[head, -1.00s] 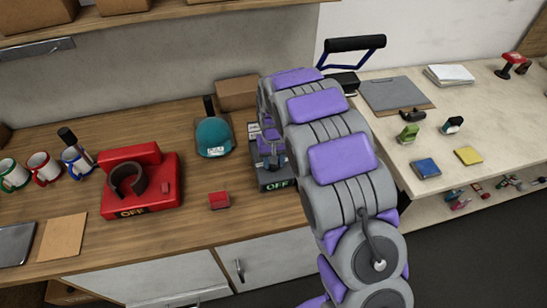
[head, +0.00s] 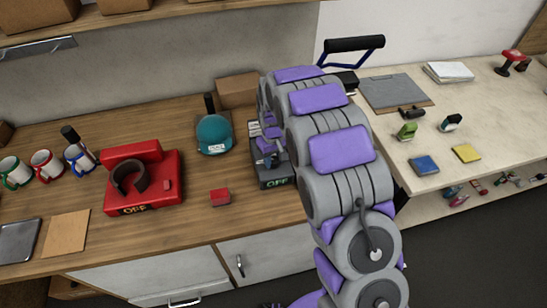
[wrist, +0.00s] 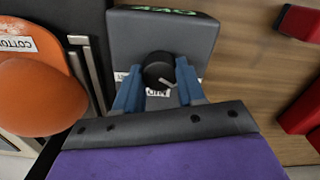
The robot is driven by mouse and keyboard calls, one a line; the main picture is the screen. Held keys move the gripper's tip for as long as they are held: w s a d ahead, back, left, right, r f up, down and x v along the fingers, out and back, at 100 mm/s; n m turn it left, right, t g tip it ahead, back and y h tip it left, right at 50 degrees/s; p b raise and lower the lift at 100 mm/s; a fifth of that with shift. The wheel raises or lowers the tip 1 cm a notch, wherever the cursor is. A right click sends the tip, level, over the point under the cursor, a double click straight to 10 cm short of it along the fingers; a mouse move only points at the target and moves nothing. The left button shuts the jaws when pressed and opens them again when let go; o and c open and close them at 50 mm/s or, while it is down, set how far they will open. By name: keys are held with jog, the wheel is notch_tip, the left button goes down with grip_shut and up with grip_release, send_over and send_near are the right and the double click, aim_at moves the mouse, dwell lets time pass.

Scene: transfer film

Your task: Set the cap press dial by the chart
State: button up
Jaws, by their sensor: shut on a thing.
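The cap press shows in the head view as a dark grey base (head: 273,182) with a green OFF display, mostly hidden behind my arm. In the wrist view its grey front (wrist: 130,35) carries a round black dial (wrist: 158,66) with a pale pointer mark. My gripper (wrist: 157,88) is shut on the dial, one blue finger on each side. Lettering beside the dial is partly covered by the fingers. A white printed card (head: 254,129) stands behind my gripper in the head view, too small to read. An orange cap (wrist: 36,95) with a COTTON label is left in the wrist view.
A teal cap (head: 214,133) lies left of the press. A red mug press (head: 150,192) reading OFF, a small red block (head: 220,197) and several mugs (head: 45,164) stand further left. A pale bench (head: 455,110) with small items is at right.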

aim_at(273, 159)
jog(key=shift+w+r, duration=0.1)
jog(key=shift+w, duration=0.05)
jog(key=o, duration=1)
jog(key=shift+o, duration=0.2)
notch_tip(273, 159, up, 17)
jog(key=p, duration=0.1)
jog(key=shift+p, duration=0.35)
jog(key=shift+a, duration=0.1)
